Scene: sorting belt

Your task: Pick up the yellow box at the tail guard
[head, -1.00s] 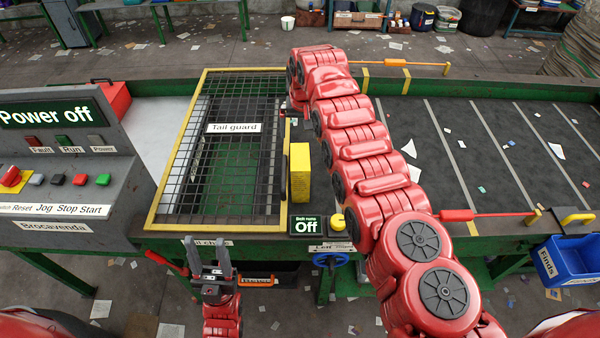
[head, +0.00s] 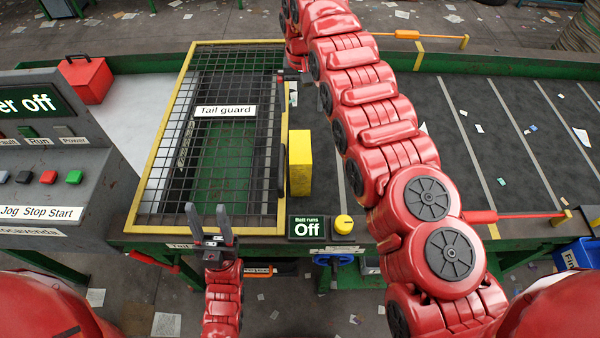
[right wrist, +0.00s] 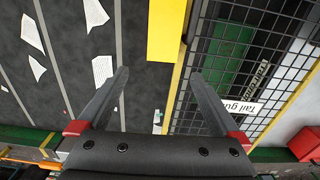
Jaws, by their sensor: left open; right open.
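The yellow box (head: 300,162) stands upright on the belt, close beside the right edge of the yellow-framed tail guard (head: 187,75). My right gripper is beyond the box at the guard's far right side, mostly hidden by its arm in the head view. In the right wrist view, my right gripper (right wrist: 160,75) is open and empty. The yellow box (right wrist: 167,30) shows there at the top, ahead of the gap between the fingers and apart from them. My left gripper (head: 208,207) is open and empty, pointing up at the guard's near edge.
The control panel (head: 30,160) stands at the left, with a red toolbox (head: 87,82) behind it. A "Belt runs Off" sign (head: 307,228) and a yellow button (head: 343,225) sit in front of the box. A blue bin (head: 575,255) is at the right. Paper scraps lie on the belt (head: 470,150).

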